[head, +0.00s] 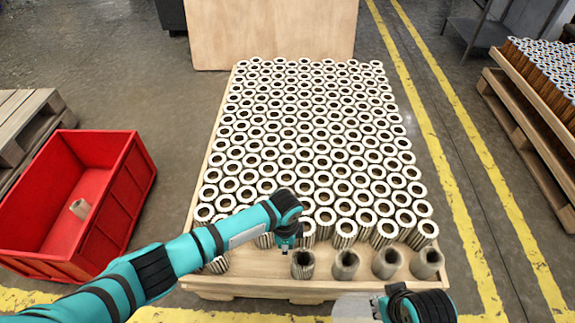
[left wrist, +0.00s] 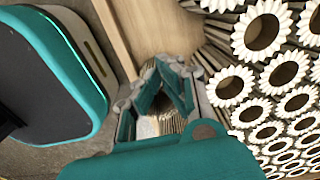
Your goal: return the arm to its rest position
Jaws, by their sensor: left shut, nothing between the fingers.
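My left arm reaches in from the left in the head view, and its gripper (head: 288,247) hangs over the front of the pallet (head: 250,284). The gripper is shut and empty, just above and left of a grey-brown cartridge (head: 303,265) in the front row. In the left wrist view the gripper's fingers (left wrist: 166,88) come together, with pleated cartridges (left wrist: 285,72) to their right. Packed rows of white-topped cartridges (head: 310,130) fill most of the pallet. Part of my right arm shows at the bottom right of the head view; its fingers are not visible.
A red bin (head: 128,190) stands left of the pallet with one cartridge (head: 80,208) lying inside. A plywood panel (head: 270,35) stands behind the pallet. Another loaded pallet (head: 530,125) is at the right, beyond yellow floor lines. Bare floor lies between bin and pallet.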

